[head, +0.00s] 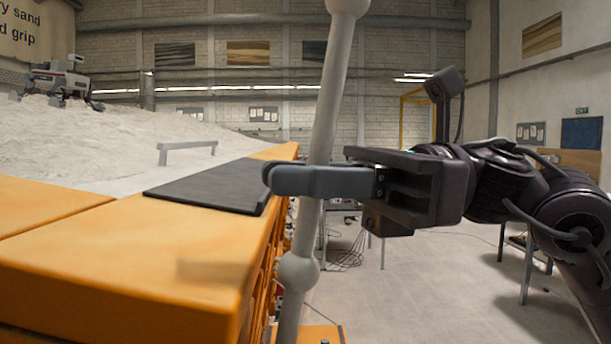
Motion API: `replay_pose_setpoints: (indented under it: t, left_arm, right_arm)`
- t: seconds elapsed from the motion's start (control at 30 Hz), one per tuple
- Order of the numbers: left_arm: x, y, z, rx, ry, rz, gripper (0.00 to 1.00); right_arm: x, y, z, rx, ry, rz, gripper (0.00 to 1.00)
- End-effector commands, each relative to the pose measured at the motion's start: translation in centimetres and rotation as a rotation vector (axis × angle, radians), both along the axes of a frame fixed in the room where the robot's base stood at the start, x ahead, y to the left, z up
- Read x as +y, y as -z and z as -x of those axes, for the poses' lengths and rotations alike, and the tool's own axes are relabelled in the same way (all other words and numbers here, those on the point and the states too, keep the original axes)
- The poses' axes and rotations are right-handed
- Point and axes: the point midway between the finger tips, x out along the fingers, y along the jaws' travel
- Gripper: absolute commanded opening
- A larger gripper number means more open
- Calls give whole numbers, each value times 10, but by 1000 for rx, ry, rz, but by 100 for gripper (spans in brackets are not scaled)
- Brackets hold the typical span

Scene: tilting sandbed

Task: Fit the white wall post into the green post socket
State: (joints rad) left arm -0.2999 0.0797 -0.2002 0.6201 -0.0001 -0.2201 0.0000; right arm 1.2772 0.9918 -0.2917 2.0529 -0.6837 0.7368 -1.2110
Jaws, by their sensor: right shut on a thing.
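The white wall post (329,100) stands tall near the middle of the head view, leaning with its top to the right. It has a round knob near its top and another low down, and both ends run past the picture edges. My right gripper (292,180) comes in from the right and is shut on the post between the two knobs. Its grey finger crosses in front of the post. The green post socket does not show in this view. My left gripper is not in view.
An orange sandbed wall (130,255) fills the lower left, with a dark flat mat (205,186) on its top just left of the post. Pale sand (90,140) lies behind, with a grey bench-like bar (187,147) and a small rover (62,80). Open floor (440,285) lies right.

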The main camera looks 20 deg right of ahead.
Motion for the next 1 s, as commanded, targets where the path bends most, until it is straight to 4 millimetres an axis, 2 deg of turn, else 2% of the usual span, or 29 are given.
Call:
replay_pose_setpoints:
  t: [0.27, 1.0]
  left_arm:
    - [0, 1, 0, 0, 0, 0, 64]
    - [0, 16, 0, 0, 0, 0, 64]
  right_arm:
    - [0, 1, 0, 0, 0, -1, 0]
    - [3, 19, -1, 0, 0, -1, 0]
